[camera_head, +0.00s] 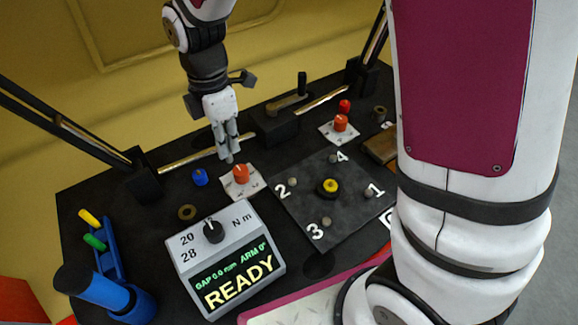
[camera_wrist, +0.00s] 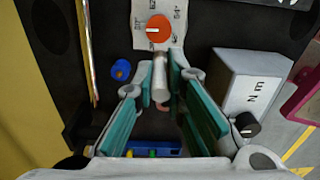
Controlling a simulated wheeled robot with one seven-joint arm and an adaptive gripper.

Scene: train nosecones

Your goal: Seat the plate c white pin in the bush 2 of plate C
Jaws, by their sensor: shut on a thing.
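My gripper (camera_head: 226,148) points down above the dark bench, behind the near orange knob. In the wrist view its teal-padded fingers (camera_wrist: 168,88) are closed around a pale grey-white pin (camera_wrist: 160,72), whose far end lies close to the orange knob's white card. A dark square plate (camera_head: 312,212) marked 1 to 4 lies to the right of my gripper in the head view. Small grey round bushes sit by its numbers, including bush 2 (camera_head: 293,181), and a yellow-centred black hub (camera_head: 329,186) is in the middle.
The orange knob (camera_head: 240,173) on a white card stands close to my gripper. A blue knob (camera_head: 200,177), a brass ring (camera_head: 187,212) and a READY display box (camera_head: 226,258) are nearby. A second orange knob (camera_head: 340,122) is behind the plate. A blue rack (camera_head: 106,252) is at left.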

